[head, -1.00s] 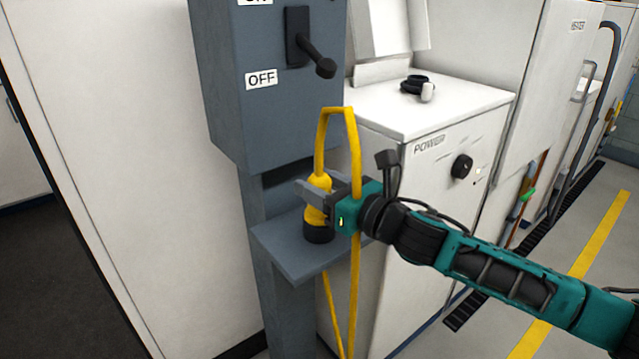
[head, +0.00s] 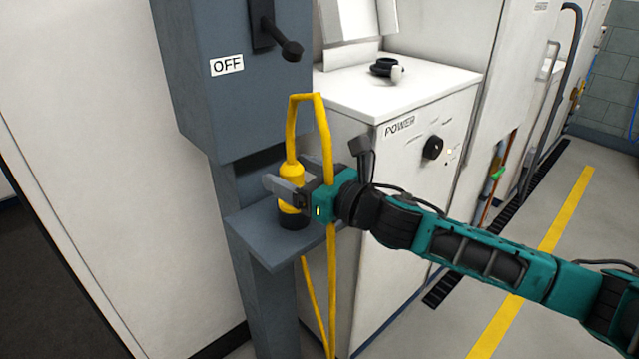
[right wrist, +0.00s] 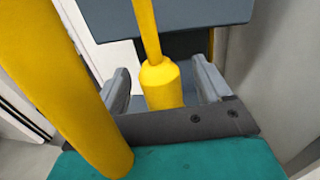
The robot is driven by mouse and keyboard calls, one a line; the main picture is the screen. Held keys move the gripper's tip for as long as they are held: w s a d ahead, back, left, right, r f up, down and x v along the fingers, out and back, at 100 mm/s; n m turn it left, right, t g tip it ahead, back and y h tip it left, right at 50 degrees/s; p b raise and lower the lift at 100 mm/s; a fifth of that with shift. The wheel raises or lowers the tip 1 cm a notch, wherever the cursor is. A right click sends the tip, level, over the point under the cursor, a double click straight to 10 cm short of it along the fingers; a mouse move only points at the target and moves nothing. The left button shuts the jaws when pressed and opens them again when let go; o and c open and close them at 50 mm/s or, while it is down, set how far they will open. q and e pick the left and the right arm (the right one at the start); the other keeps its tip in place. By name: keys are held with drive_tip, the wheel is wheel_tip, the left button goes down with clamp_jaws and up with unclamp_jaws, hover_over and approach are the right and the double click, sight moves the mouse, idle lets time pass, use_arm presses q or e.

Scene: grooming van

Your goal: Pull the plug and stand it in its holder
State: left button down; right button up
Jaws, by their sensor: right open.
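The yellow plug (head: 291,186) stands upright on the grey shelf (head: 262,236) below the switch box. Its lower end meets a dark round base (head: 293,217); I cannot tell whether this is a holder or part of the plug. A yellow cable (head: 292,128) rises from its top, loops over and hangs down past my gripper. My right gripper (head: 287,172) is open, with one finger on each side of the plug. In the right wrist view the plug (right wrist: 162,86) is between the spread fingers, with gaps on both sides. My left gripper is not in view.
The grey switch box (head: 205,110) has its lever (head: 278,38) above the OFF label. A white cabinet (head: 405,100) marked POWER, with a black knob (head: 432,148), stands close behind my right arm. A pale wall is left of the post. Open floor lies at the right.

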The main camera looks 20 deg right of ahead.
drive_tip(key=b+v, duration=0.1)
drive_tip(key=v, duration=1.1)
drive_tip(key=shift+s+d+r, duration=0.1)
drive_tip(key=shift+s, duration=0.05)
